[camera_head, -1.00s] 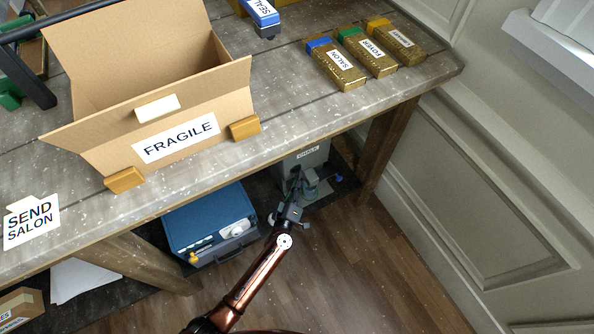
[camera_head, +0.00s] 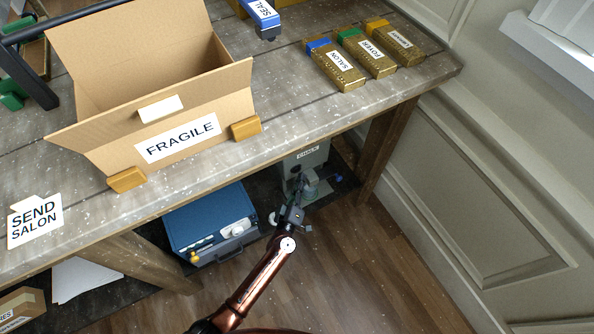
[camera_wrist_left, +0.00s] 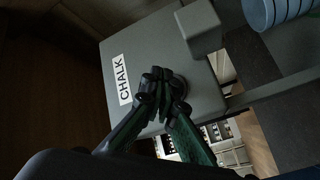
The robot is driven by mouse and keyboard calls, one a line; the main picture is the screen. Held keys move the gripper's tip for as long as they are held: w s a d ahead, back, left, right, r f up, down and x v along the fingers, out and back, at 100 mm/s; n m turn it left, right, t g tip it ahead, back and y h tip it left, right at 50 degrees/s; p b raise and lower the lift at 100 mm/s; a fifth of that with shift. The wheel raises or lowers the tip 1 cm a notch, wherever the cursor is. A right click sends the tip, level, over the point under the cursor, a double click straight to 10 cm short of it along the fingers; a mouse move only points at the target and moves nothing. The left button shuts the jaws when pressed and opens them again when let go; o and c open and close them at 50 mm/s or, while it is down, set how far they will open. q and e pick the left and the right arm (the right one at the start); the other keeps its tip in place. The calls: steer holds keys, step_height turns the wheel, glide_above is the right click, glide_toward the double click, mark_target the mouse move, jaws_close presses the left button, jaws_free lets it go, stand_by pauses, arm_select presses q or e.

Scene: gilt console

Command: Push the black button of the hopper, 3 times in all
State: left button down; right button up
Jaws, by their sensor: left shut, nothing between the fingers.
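The hopper (camera_head: 318,158) is a grey box with a CHALK label, low under the table in the head view. It fills the middle of the left wrist view (camera_wrist_left: 150,50). My left gripper (camera_head: 298,186) is in front of the hopper, low down. In the wrist view my left gripper (camera_wrist_left: 162,76) is shut and empty, its fingertips over the labelled face. A dark round part, apparently the black button (camera_wrist_left: 179,87), shows just beside the fingertips and is partly hidden by them. I cannot tell whether they touch it. My right gripper is not in view.
A blue case (camera_head: 205,212) stands left of the hopper under the table (camera_head: 270,135). A table leg (camera_head: 388,145) and the panelled wall (camera_head: 480,200) are to the right. On the table are a FRAGILE carton (camera_head: 105,135) and several labelled brass blocks. The floor in front is clear.

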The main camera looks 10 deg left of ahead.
arm_select(q)
steer(key=shift+s, duration=0.1)
steer(key=s+d, duration=0.1)
steer(key=s+d+p, duration=0.1)
steer(key=s+d, duration=0.1)
steer(key=shift+s+d, duration=0.2)
steer(key=shift+s, duration=0.1)
stand_by(2.0)
